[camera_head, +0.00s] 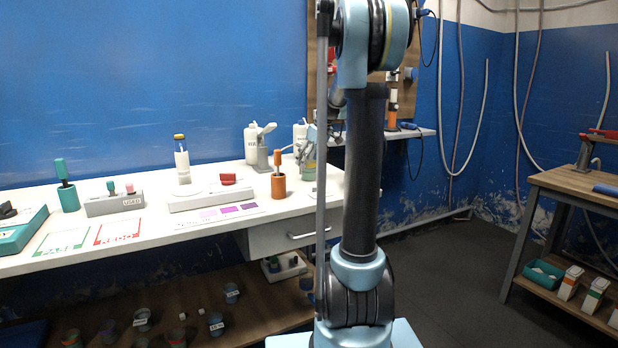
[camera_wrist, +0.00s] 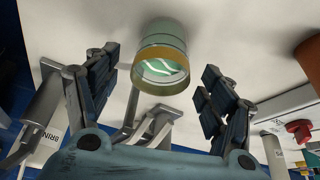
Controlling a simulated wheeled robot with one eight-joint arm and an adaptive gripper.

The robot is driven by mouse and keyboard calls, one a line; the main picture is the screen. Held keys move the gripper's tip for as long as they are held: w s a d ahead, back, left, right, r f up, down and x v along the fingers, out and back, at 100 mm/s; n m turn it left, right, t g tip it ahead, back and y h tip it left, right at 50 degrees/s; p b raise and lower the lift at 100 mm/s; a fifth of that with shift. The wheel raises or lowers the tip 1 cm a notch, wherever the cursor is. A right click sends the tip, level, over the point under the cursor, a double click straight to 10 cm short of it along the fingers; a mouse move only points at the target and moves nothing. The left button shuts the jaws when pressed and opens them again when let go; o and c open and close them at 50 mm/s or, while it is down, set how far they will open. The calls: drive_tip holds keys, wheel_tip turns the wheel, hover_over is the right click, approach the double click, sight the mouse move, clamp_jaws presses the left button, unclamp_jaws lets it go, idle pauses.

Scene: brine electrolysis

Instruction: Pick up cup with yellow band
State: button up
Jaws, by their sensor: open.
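The cup with the yellow band (camera_wrist: 161,42) is a pale green, see-through cup standing on the white table in the wrist view. Its yellow rim band faces my camera. It also shows in the head view (camera_head: 309,171), small and close beside my arm. My gripper (camera_wrist: 160,66) is open, with one dark padded finger on each side of the cup. I see gaps between the cup and both fingers in the wrist view.
An orange holder (camera_head: 278,187) stands left of the cup, with a grey dispenser (camera_head: 262,158) and white bottle (camera_head: 250,143) behind. A white block with a red switch (camera_head: 228,179) lies further left. A wooden bench (camera_head: 575,185) stands at the right.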

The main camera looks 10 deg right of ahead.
sight(307, 170)
drive_tip(key=shift+x, duration=2.7)
drive_tip(key=shift+d, duration=0.1)
drive_tip(key=c, duration=1.3)
